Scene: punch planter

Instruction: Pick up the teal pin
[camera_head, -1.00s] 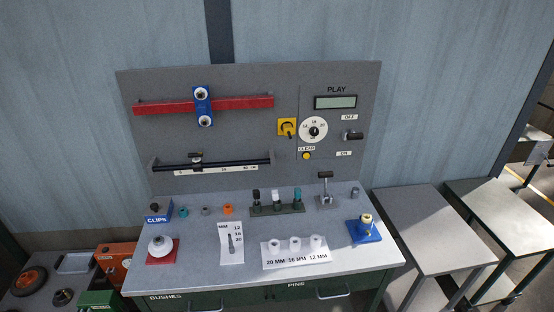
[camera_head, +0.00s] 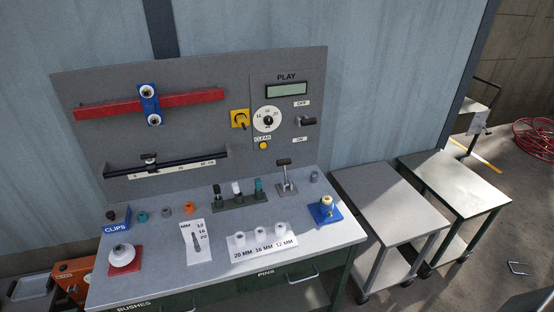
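The teal pin (camera_head: 258,187) stands upright at the right end of a dark green rack (camera_head: 240,202) on the grey workbench. A white-topped pin (camera_head: 236,188) and a black pin (camera_head: 217,191) stand in the same rack to its left. Neither of my grippers shows in the head view.
A lever (camera_head: 285,176) stands just right of the rack. A white three-hole block (camera_head: 262,240) and a blue fixture (camera_head: 325,210) sit in front. A red-based white knob (camera_head: 123,257) is at front left. A panel (camera_head: 190,115) rises behind. Grey side tables (camera_head: 390,200) stand right.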

